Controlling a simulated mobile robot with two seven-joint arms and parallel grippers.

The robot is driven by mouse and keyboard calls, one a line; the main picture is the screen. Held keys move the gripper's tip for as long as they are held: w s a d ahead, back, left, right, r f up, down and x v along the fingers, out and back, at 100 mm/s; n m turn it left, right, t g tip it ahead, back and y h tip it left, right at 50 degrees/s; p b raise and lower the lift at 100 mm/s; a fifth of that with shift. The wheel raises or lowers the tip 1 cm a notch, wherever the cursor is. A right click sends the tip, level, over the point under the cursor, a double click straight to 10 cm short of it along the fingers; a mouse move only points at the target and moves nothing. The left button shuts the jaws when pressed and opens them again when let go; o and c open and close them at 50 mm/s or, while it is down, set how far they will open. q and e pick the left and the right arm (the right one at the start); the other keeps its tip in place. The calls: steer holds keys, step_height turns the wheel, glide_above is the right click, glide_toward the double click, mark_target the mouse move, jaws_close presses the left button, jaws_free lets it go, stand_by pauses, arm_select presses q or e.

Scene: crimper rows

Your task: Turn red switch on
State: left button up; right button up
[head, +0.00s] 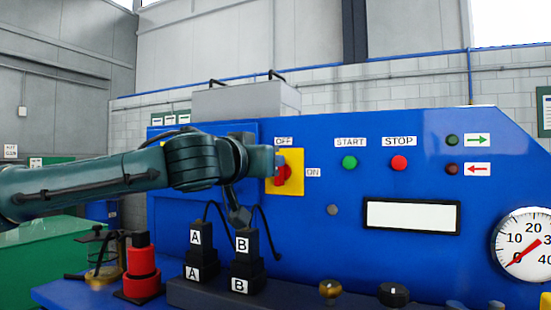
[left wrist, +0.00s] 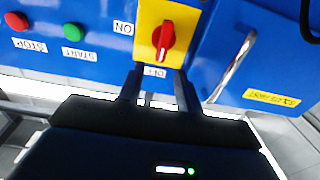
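The red switch (head: 284,174) is a rotary knob on a yellow plate (head: 298,157) on the blue machine panel. An OFF label (head: 283,141) is above it and an ON label (head: 313,172) is to its right. In the left wrist view, turned upside down, the red switch (left wrist: 164,38) lies roughly in line with the OFF label. My left gripper (head: 272,163) is in front of the plate and partly covers the knob. In the left wrist view, the left gripper (left wrist: 159,82) has its fingers apart with nothing between them, and the knob lies beyond the fingertips. My right gripper is not in view.
Green START (head: 349,162) and red STOP (head: 399,163) buttons are right of the switch. Black A and B connectors (head: 242,262) with cables stand below my left arm. A red and black part (head: 141,268) is at lower left. A door handle (left wrist: 233,66) shows near the knob.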

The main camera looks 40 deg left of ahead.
arm_select(q)
steer(key=shift+x, duration=2.6)
jaws_close()
